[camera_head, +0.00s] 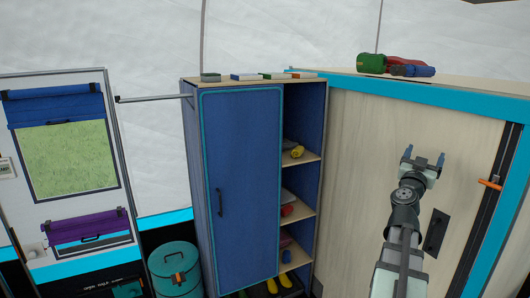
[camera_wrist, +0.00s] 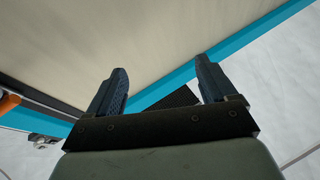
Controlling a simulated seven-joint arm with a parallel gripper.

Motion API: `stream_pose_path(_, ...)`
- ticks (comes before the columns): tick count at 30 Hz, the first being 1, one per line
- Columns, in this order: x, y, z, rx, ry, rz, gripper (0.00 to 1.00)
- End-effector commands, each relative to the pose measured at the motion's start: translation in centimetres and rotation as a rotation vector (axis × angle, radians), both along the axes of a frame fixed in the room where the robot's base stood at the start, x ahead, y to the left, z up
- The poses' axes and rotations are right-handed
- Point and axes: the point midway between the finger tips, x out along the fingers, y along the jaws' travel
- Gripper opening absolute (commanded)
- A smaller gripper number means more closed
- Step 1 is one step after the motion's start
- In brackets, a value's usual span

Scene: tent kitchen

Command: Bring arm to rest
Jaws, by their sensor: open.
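My gripper (camera_head: 423,161) is raised in front of the pale wooden panel on the right in the head view. Its two blue-tipped fingers point upward and stand apart with nothing between them. In the wrist view my gripper (camera_wrist: 160,88) also shows open and empty, with the pale panel (camera_wrist: 150,35) and its blue edge behind it. I cannot tell the exact gap between the fingers and the panel.
A blue cabinet (camera_head: 240,190) with open side shelves stands left of my arm. A teal drum (camera_head: 174,270) is beside it. Rolled bundles (camera_head: 395,65) lie on top of the wooden unit. An orange handle (camera_head: 490,184) is right of my gripper.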

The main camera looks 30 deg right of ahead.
Motion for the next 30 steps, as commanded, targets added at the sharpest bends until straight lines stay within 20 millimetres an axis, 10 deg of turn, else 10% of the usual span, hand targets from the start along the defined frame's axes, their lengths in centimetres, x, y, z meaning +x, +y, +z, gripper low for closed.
stream_pose_path(6, 10.5, 6.2, -6.6, 0.059, 0.115, 0.287, 0.85)
stream_pose_path(15, 21.0, 17.2, -17.2, 0.201, 0.307, 0.636, 0.85)
stream_pose_path(30, 26.9, 39.0, -37.7, 0.569, 0.778, 1.047, 0.85)
